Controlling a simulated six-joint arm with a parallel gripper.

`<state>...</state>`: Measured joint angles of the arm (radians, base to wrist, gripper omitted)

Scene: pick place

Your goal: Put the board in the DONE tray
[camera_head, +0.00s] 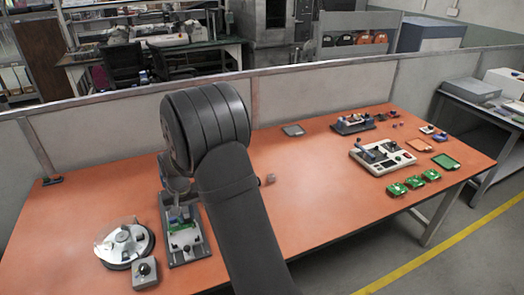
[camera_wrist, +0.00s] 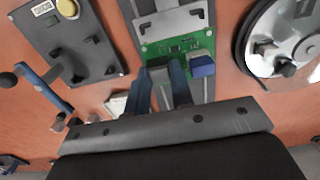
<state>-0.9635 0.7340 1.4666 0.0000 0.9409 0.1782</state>
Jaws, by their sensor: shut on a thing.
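A green board (camera_wrist: 180,45) sits at the grey fixture in the wrist view, with a blue block on it. It shows as a small green patch in the head view (camera_head: 182,226). My gripper (camera_wrist: 163,80) is shut on the board near its edge, its two fingers close together. In the head view my arm partly hides the gripper. A green-rimmed tray (camera_head: 446,161) and an orange-rimmed tray (camera_head: 418,145) lie at the table's right end, apart from the gripper. I cannot read which is marked DONE.
The grey fixture (camera_head: 188,248) stands left of my arm. A round device (camera_head: 124,243) and a small knob box (camera_head: 145,273) are beside it. Several green boards (camera_head: 415,182) lie at the right front. A pale machine (camera_head: 382,157) stands behind them. The orange table (camera_head: 310,205) is clear mid-right.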

